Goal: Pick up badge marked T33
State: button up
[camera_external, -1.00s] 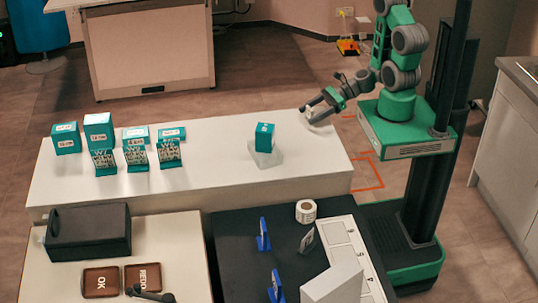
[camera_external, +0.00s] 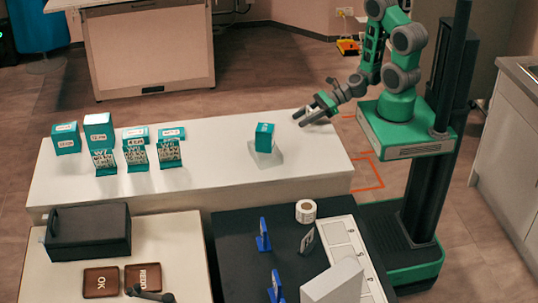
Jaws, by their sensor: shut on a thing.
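My gripper (camera_external: 309,117) is over the right end of the long white table (camera_external: 230,172), right of a single teal box. It is shut on a small pale thing (camera_external: 318,113), partly hidden by the fingers. I cannot read any marking on it or tell whether it is the badge marked T33.
The single teal box (camera_external: 264,138) stands on a clear block. Several teal boxes (camera_external: 98,133) stand at the left. In front are a black case (camera_external: 88,232), brown trays (camera_external: 101,282), blue stands (camera_external: 263,235), a label roll (camera_external: 306,211) and a white box (camera_external: 333,283).

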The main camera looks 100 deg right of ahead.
jog(key=c, duration=0.7)
